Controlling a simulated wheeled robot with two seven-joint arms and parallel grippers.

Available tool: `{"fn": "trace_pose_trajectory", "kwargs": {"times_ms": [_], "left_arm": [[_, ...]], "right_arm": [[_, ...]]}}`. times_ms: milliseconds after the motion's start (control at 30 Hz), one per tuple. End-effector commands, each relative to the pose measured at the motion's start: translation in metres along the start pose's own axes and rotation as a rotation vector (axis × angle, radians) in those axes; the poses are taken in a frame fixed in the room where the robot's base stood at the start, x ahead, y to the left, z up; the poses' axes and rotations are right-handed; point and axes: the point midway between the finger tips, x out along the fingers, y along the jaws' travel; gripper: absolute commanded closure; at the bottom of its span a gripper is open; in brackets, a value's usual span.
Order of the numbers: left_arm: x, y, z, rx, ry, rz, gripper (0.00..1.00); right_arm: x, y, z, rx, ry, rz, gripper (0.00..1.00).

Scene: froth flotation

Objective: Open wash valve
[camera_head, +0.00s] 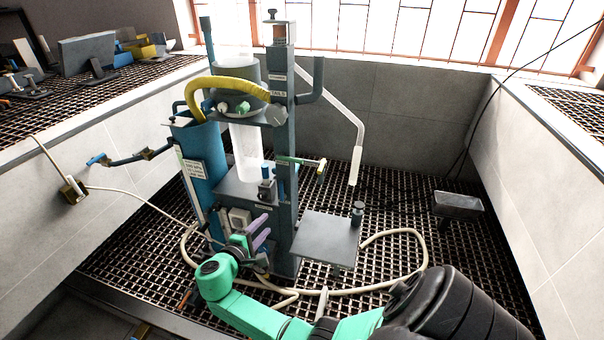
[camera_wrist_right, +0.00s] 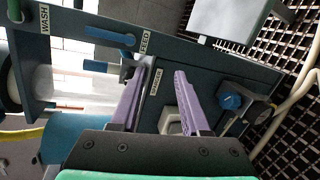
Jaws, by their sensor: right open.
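The green wash valve handle (camera_head: 297,160) sticks out to the right from the column of the flotation rig. In the right wrist view, a green part (camera_wrist_right: 14,10) beside the WASH label (camera_wrist_right: 45,18) is cut off at the top left corner. My right gripper (camera_head: 262,232) is low in front of the rig, below the green handle and apart from it. Its purple fingers (camera_wrist_right: 160,85) are open with nothing held between them, pointing at the panel near a small label. My left gripper is not in view.
A blue handle (camera_wrist_right: 110,37) sits by the FEED label (camera_wrist_right: 145,42), and a blue knob (camera_wrist_right: 230,101) is right of my fingers. A grey plate (camera_head: 326,238) juts out at the right. A pale hose (camera_head: 395,234) loops over the grating. A clear tube (camera_head: 345,112) slopes above.

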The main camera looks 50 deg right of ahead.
Motion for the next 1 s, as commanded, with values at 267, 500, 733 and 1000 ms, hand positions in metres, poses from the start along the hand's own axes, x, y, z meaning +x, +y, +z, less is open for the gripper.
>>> {"fn": "trace_pose_trajectory", "kwargs": {"times_ms": [267,500,733,1000], "left_arm": [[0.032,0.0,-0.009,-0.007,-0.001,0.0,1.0],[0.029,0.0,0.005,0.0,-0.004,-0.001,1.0],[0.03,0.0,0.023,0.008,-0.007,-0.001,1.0],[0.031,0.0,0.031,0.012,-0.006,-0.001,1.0]], "right_arm": [[-0.066,0.135,0.05,0.299,-0.322,0.411,0.54],[-0.026,0.155,0.069,0.297,-0.327,0.414,0.54],[0.028,0.175,0.091,0.295,-0.324,0.413,0.54],[0.057,0.184,0.102,0.293,-0.321,0.409,0.54]]}}
